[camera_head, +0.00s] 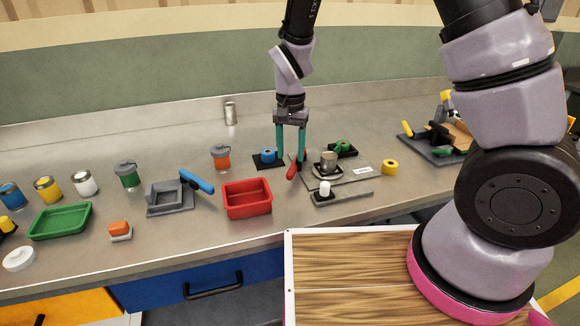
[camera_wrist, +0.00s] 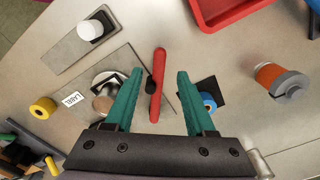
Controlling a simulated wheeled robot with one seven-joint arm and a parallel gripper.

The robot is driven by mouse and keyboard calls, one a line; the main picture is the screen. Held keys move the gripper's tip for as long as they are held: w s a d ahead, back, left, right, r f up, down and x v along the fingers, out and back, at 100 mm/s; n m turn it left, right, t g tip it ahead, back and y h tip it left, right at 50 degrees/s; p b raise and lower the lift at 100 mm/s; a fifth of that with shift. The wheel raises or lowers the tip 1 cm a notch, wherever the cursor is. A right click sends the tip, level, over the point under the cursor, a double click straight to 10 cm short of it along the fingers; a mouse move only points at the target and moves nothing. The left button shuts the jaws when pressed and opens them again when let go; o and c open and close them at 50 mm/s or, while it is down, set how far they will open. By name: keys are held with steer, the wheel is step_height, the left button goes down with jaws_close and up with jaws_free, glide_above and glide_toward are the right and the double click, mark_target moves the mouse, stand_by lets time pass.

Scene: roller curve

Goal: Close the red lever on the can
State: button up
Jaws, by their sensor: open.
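The red lever (camera_head: 292,171) stands out beside the small metallic can (camera_head: 328,158), which sits in a dark holder on a grey plate. In the wrist view the red lever (camera_wrist: 157,90) runs lengthwise between the two teal fingers, with a dark pivot at its left side. The can (camera_wrist: 104,103) is left of it, partly hidden by the left finger. My gripper (camera_head: 291,153) is open and points down over the lever. In the wrist view my gripper (camera_wrist: 160,73) has a gap on both sides of the lever; contact cannot be told.
A blue roll (camera_head: 268,155) on a black base is just left of the gripper. A red tray (camera_head: 247,198) is in front. A white cylinder (camera_head: 325,188) stands on a plate near the counter edge. A yellow ring (camera_head: 389,167) lies to the right.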

mark_target(291, 170)
step_height(291, 170, down, 5)
steer(key=shift+f, duration=0.1)
stand_by(0.3)
jaws_close()
stand_by(1.3)
